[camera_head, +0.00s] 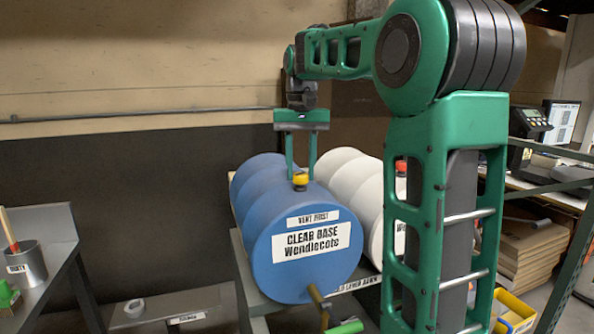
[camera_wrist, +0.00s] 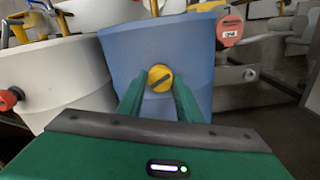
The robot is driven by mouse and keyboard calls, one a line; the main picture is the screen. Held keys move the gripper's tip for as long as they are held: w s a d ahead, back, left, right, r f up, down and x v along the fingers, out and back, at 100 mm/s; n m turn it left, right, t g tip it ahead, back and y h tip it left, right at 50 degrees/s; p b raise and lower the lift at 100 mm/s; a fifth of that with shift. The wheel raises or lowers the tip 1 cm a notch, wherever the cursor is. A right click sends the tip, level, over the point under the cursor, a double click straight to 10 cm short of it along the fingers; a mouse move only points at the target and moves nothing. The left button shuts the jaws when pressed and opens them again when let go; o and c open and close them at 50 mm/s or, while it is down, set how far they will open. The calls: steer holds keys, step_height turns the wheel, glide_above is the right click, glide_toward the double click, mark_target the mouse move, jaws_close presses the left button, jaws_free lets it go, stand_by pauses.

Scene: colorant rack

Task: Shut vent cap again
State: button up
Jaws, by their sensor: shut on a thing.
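A blue drum (camera_head: 263,222) lies on its side, labelled "VENT FIRST" and "CLEAR BASE Wendlecots". The yellow vent cap (camera_head: 300,179) sits on top of it near the labelled end. The cap (camera_wrist: 160,78) also shows in the wrist view, with a dark slanted slot across its face. My green gripper (camera_head: 300,170) points down over the drum, a finger on each side of the cap. In the wrist view my gripper (camera_wrist: 159,92) is shut on the cap. Whether the cap is fully seated on the drum cannot be told.
A white drum (camera_head: 345,177) with a red cap (camera_head: 400,167) lies right of the blue one, partly behind my arm. A brass tap (camera_head: 318,297) with a green handle (camera_head: 345,327) juts from the blue drum's front. A grey bench (camera_head: 50,228) with a cup (camera_head: 27,264) stands left.

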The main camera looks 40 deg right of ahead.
mark_target(299, 173)
steer(key=m, duration=0.5)
steer(key=shift+w, duration=0.1)
steer(key=shift+r+m, duration=0.1)
steer(key=shift+m, duration=0.3)
steer(key=o, duration=1)
steer(key=shift+o, duration=0.2)
step_height(299, 173, up, 11)
steer(key=shift+f, duration=0.2)
steer(key=shift+w, duration=0.1)
stand_by(0.6)
